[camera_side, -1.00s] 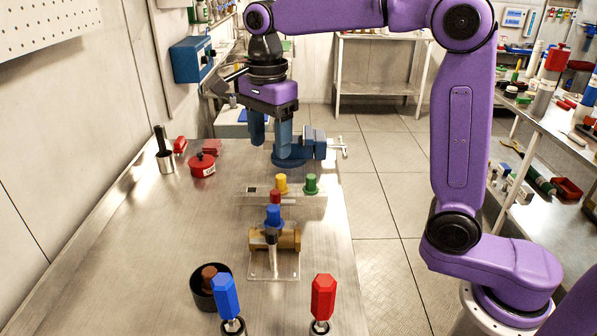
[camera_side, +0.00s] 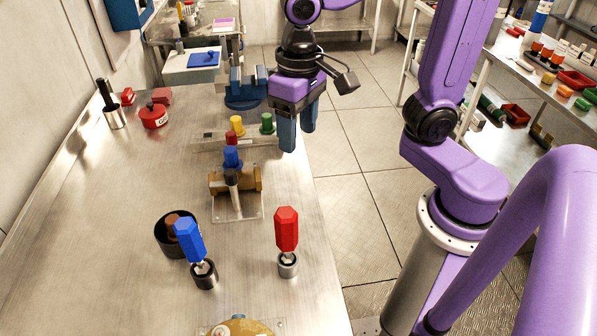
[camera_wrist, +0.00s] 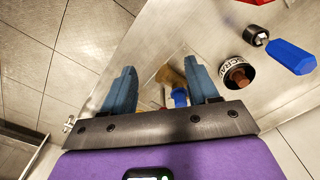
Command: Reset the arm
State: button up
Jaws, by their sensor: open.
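My gripper (camera_side: 298,130) is open and empty, with its two blue-grey fingers spread and pointing down. In the side view it hangs at the right edge of the metal bench (camera_side: 110,240), next to the green and yellow knobs. In the wrist view the two fingers of my gripper (camera_wrist: 162,88) stand apart with nothing held between them. Past them I see the brass valve (camera_wrist: 170,76) with its blue cap (camera_wrist: 179,97), partly hidden by the right finger. The valve also shows in the side view (camera_side: 247,180).
A blue-handled tool (camera_side: 190,242) and a red-handled tool (camera_side: 287,230) stand upright at the front. A black cup (camera_side: 170,236), red pot (camera_side: 153,116), blue vise (camera_side: 245,90) and yellow (camera_side: 237,126) and green (camera_side: 267,123) knobs are on the bench. Floor lies to the right.

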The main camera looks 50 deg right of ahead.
jog(key=s+d+f+n, duration=0.2)
jog(key=s+d+n, duration=0.1)
jog(key=s+n, duration=0.3)
jog(key=s+d+f+n, duration=0.3)
jog(key=s+n, duration=0.2)
jog(key=s, duration=0.2)
jog(key=shift+d+n, duration=0.4)
jog(key=shift+w, duration=0.1)
dwell(0.9)
